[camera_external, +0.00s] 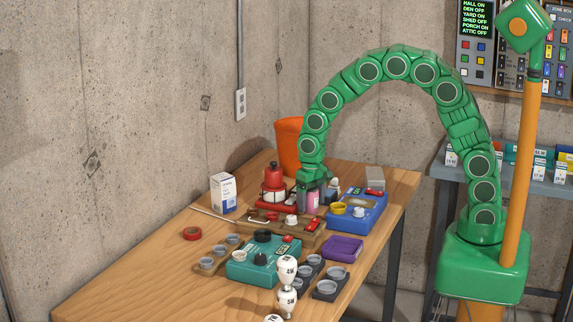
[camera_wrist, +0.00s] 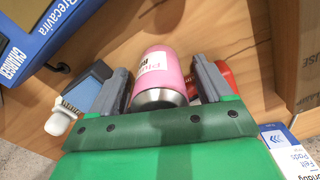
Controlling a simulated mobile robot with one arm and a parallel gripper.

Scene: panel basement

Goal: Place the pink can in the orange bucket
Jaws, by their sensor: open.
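The pink can (camera_wrist: 158,78) has a white label and a silver end. In the wrist view it lies between the two grey fingers of my gripper (camera_wrist: 160,85), with small gaps showing at its sides. In the external view the pink can (camera_external: 312,201) stands on the wooden table beneath my gripper (camera_external: 313,185), partly covered by it. My gripper is open around the can. The orange bucket (camera_external: 288,142) stands at the table's far edge, behind and left of my gripper; the arm covers part of its right side. Its inside is not visible.
A blue device (camera_external: 357,212) sits to the right. A white box (camera_external: 223,193) stands further left. A teal device (camera_external: 253,262) and several small cups are nearer the front. The table's front left is clear.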

